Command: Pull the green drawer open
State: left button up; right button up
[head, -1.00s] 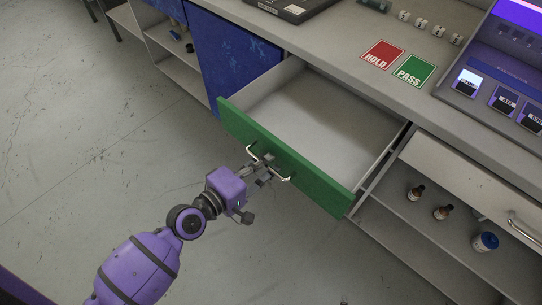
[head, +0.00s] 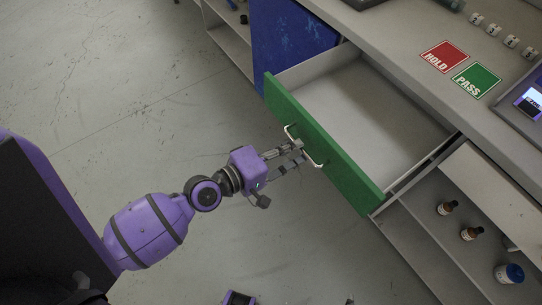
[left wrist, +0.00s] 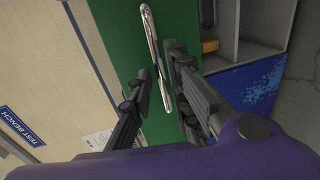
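The green drawer (head: 335,158) stands well open from the bench, with its pale empty inside showing in the head view. Its green front fills the middle of the left wrist view (left wrist: 120,30). The chrome handle (head: 290,132) is on the front. My left gripper (head: 302,151) is at the handle, its two fingers apart. In the left wrist view the handle (left wrist: 151,35) runs between the spread fingertips (left wrist: 162,68), with no clear grip on it. A purple part at the bottom edge of the head view may be my right gripper; its fingers cannot be made out.
A blue panel (head: 290,42) stands left of the drawer. Right of it are open shelves with brown bottles (head: 447,207) and a blue-lidded jar (head: 508,273). HOLD (head: 443,56) and PASS (head: 476,80) cards lie on the benchtop. The floor before the drawer is clear.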

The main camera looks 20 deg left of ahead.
pick_arm(q)
jog(key=v, duration=0.9)
jog(key=shift+s, duration=0.1)
dwell(0.3)
jog(key=s+a+f+m+g+y+p, duration=0.2)
jog(key=s+a+f+m+y+p, duration=0.1)
jog(key=s, duration=0.6)
jog(key=s+a+f+m+g+y+p, duration=0.2)
jog(key=s+a+f+m+y+p, duration=0.1)
jog(key=s+f+m+y+p, duration=0.2)
jog(key=s+f+m+p, duration=0.1)
jog(key=s+m+p, duration=0.1)
jog(key=s+m, duration=0.1)
jog(key=shift+s+f+y, duration=0.35)
jog(key=shift+s+y, duration=0.05)
jog(key=shift+s, duration=0.45)
pick_arm(e)
jog(key=w+a+r+t, duration=0.1)
jog(key=w+r, duration=0.2)
jog(key=r, duration=0.7)
jog(key=shift+w+a+r, duration=0.2)
jog(key=shift+w, duration=0.4)
